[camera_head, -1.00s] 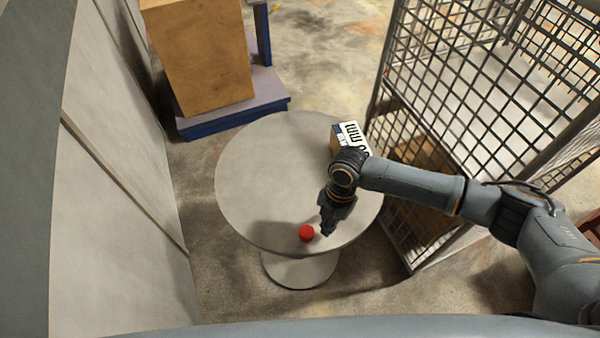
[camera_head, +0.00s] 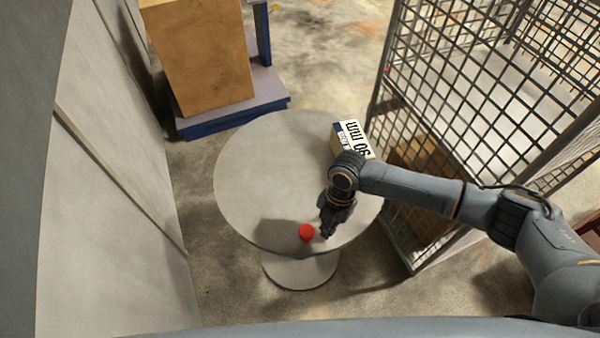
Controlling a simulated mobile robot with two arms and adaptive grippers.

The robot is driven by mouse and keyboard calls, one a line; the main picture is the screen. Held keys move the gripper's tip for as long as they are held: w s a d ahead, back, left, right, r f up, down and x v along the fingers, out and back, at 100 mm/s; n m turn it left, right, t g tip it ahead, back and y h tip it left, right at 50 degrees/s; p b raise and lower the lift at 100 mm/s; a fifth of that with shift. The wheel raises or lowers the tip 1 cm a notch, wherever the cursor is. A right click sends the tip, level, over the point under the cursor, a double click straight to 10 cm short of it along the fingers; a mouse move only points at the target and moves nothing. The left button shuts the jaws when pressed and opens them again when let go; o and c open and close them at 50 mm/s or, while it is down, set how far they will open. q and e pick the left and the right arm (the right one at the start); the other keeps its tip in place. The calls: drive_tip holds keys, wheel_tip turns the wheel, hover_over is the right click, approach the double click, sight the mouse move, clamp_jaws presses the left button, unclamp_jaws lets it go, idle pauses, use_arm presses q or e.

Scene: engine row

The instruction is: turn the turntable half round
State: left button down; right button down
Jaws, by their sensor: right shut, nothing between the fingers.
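The turntable (camera_head: 265,170) is a round grey disc on a round foot (camera_head: 300,272). A red knob (camera_head: 306,232) stands near its front rim. A white and blue box with black print (camera_head: 352,138) sits at its back right edge, partly hidden by my right arm. My right gripper (camera_head: 326,234) points down just right of the red knob, over the disc. It is shut and empty. I cannot tell whether it touches the knob. My left gripper is not in view.
A wire mesh cage (camera_head: 470,90) stands close on the right. A wooden crate (camera_head: 200,55) rests on a blue-edged platform (camera_head: 265,92) at the back left. A grey panel wall (camera_head: 125,190) runs along the left. Bare floor lies between.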

sight(312, 229)
idle(0.3)
drive_tip(key=shift+s+a, duration=0.25)
drive_tip(key=shift+a, duration=0.85)
drive_tip(key=shift+s+a, duration=0.2)
drive_tip(key=shift+a, duration=0.9)
drive_tip(key=shift+w+a, duration=0.15)
drive_tip(key=shift+a, duration=2.05)
drive_tip(key=shift+w+a+f+b, duration=0.1)
drive_tip(key=shift+a+b, duration=0.15)
drive_tip(key=shift+a, duration=0.25)
drive_tip(key=shift+w+a+r+b, duration=0.1)
drive_tip(key=shift+w+a+b, duration=0.1)
drive_tip(key=shift+a, duration=0.35)
drive_tip(key=shift+w+a+f+b, duration=0.1)
drive_tip(key=shift+a+b, duration=0.15)
drive_tip(key=shift+a, duration=0.25)
drive_tip(key=shift+w+a, duration=0.1)
drive_tip(key=shift+a, duration=0.45)
